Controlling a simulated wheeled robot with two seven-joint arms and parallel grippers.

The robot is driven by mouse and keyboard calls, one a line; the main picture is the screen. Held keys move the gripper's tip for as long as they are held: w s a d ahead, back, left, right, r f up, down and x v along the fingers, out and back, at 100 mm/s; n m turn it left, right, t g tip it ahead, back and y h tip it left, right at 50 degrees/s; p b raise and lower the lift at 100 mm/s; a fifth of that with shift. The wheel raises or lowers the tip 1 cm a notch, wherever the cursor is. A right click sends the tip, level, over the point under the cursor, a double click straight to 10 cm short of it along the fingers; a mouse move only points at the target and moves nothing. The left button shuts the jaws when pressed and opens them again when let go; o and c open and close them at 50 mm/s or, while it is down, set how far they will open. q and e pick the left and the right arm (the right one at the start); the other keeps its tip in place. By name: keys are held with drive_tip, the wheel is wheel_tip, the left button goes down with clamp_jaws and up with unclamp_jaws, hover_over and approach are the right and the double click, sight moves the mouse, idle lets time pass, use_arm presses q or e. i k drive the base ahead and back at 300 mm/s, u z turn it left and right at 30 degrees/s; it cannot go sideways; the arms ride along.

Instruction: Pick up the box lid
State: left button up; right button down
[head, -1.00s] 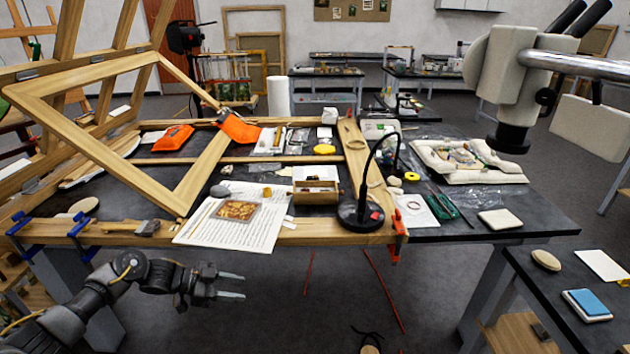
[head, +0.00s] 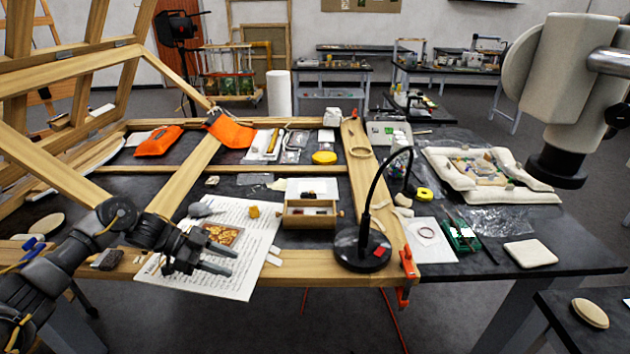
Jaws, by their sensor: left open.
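A small open wooden box (head: 309,221) stands near the front of the table, with small dark and reddish items inside. I cannot make out a separate lid for certain. My left gripper (head: 232,262) is open and empty, over the lower part of a printed sheet (head: 250,225), to the left of the box and nearer to me. Its fingers point right. My right gripper is not in view.
A black gooseneck lamp (head: 362,250) stands right of the box. A wooden frame (head: 195,180) leans over the table's left side. A white card (head: 312,186) lies behind the box. A microscope (head: 565,90) hangs at the right. A yellow lump (head: 254,211) sits on the sheet.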

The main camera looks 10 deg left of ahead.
sight(324, 188)
drive_tip(key=i, duration=1.35)
